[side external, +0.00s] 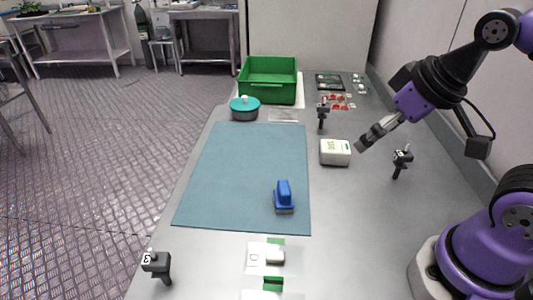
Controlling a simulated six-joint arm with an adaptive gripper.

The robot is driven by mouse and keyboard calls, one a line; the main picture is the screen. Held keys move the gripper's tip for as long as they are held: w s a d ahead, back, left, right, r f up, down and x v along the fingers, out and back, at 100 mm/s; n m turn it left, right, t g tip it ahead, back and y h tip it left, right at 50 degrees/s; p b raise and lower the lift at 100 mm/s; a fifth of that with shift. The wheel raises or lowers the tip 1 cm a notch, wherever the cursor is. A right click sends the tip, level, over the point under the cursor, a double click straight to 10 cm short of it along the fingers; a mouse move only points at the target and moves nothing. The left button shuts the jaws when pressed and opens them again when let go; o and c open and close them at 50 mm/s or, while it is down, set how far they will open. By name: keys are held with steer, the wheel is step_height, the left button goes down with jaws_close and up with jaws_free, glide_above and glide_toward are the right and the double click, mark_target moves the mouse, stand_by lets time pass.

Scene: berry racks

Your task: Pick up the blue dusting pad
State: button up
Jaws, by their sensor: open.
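The blue dusting pad (284,195) stands on the blue-green mat (235,160), near the mat's front right corner. It has a blue upright grip and a grey underside. My gripper (361,146) is open and empty. It is above the table to the right of the mat, up and to the right of the pad in the picture, and clear of it. The gap between the fingers is hard to make out from this side.
Small black stands (321,116) and (400,162) are nearby, another black stand (158,265) front left. A green crate (268,92) and teal pot (244,110) stand at the back. The mat's left part is clear.

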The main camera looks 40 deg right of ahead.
steer(key=n+g+y, duration=0.2)
steer(key=n+y, duration=0.2)
steer(key=n, duration=0.6)
glide_toward(285, 186)
steer(key=f, duration=0.1)
steer(key=shift+n+y, duration=0.5)
steer(key=shift+n, duration=0.1)
steer(key=x, duration=0.5)
steer(key=shift+w+f, duration=0.1)
steer(key=shift+f, duration=0.1)
steer(key=x, duration=0.6)
steer(key=shift+d, duration=0.1)
steer(key=c, duration=1.2)
